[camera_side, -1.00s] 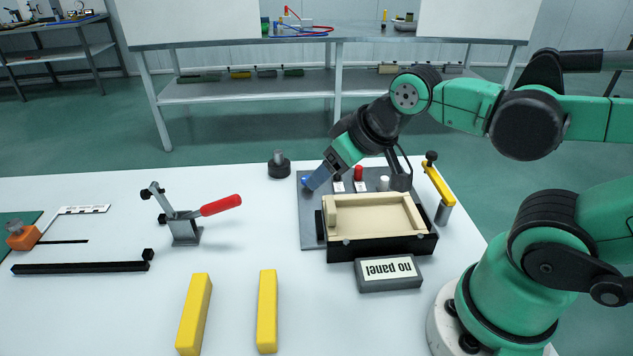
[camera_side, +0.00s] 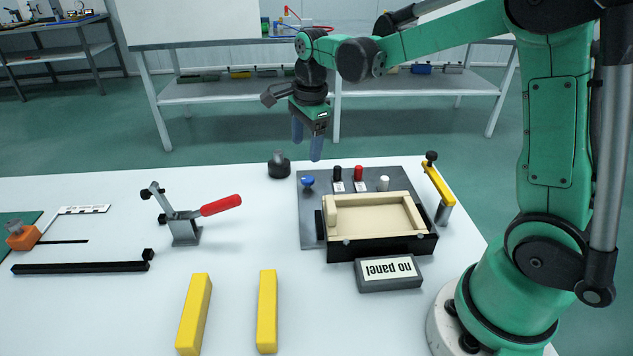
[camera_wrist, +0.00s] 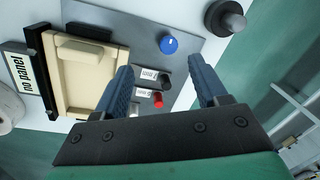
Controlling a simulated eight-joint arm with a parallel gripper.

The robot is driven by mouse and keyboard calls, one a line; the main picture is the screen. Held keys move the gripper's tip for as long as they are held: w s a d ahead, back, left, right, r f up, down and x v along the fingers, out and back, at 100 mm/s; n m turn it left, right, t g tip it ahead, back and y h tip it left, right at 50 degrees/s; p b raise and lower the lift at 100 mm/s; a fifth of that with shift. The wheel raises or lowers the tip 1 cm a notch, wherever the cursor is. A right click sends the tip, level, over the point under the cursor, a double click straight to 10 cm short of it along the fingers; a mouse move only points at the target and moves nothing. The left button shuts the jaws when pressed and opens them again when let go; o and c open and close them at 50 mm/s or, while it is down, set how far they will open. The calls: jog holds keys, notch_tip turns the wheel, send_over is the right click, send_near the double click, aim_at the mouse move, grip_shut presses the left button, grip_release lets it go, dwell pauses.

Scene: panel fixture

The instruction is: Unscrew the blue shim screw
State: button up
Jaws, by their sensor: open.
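The blue shim screw (camera_side: 308,182) stands at the back left of the grey fixture plate (camera_side: 312,232). My gripper (camera_side: 307,150) is open and empty, pointing down above the back of the plate, clear of the screw. In the wrist view my gripper's two blue-grey fingers (camera_wrist: 165,78) are spread apart with nothing between them.
Black (camera_side: 337,172), red (camera_side: 358,172) and white (camera_side: 384,183) knobs stand on the plate behind the beige tray (camera_side: 385,213). A "no panel" block (camera_side: 388,273) lies in front. A dark round post (camera_side: 279,166), a red-handled clamp (camera_side: 200,215) and yellow bars (camera_side: 267,310) are to the left.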

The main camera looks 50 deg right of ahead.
aim_at(308, 178)
jog(key=m, duration=0.1)
jog(key=w+d+f+m, duration=0.1)
jog(key=f+m+g, duration=0.1)
jog(key=shift+w+d+f+m, duration=0.25)
jog(key=shift+d+m, duration=0.1)
jog(key=shift+m, duration=0.05)
jog(key=shift+w+d+f+m, duration=0.15)
jog(key=shift+d+f+m, duration=0.05)
jog(key=shift+f+m, duration=0.45)
jog(key=shift+f, duration=2.6)
grip_shut()
